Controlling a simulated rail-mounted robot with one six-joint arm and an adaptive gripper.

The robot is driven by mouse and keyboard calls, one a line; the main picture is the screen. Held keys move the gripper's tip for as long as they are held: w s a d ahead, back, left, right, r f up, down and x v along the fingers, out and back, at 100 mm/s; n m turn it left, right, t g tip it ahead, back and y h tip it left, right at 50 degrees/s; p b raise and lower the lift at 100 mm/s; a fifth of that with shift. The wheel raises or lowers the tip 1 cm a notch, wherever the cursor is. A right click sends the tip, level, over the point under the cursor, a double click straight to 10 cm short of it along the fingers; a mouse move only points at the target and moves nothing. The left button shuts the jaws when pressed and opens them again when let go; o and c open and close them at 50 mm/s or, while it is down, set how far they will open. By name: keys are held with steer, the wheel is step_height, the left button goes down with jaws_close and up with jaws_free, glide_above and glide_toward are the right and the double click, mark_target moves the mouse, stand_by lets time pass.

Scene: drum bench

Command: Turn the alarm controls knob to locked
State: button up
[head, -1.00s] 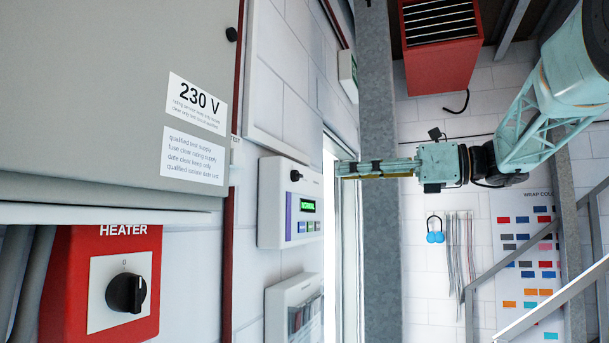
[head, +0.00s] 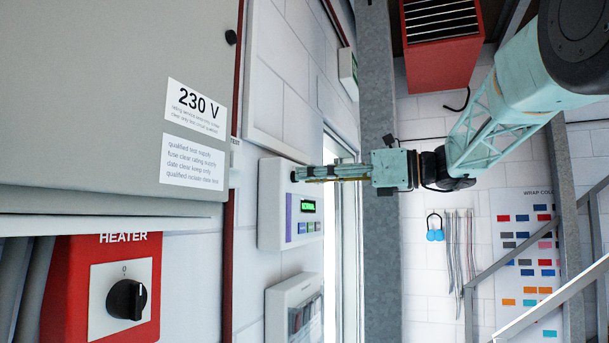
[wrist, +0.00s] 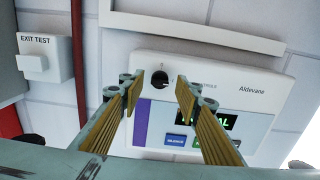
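The alarm panel (head: 277,208) is a white box on the wall with a lit green display and several buttons. Its black knob (wrist: 160,79) shows in the wrist view at the panel's upper left, between my fingertips in the picture. My gripper (wrist: 158,84) is open, with two teal fingers with ribbed yellow pads on either side of the knob, and appears not to touch it. In the head view my gripper (head: 297,174) points left at the panel's upper part, and its tips cover most of the knob. The knob's marking is too small to read.
An EXIT TEST box (wrist: 40,62) sits left of the panel in the wrist view. The red HEATER box (head: 75,285) with its own black knob and the grey 230 V cabinet (head: 110,100) stand left in the head view. Another white box (head: 285,300) is below the panel.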

steer(key=shift+x, duration=0.95)
steer(key=c, duration=0.9)
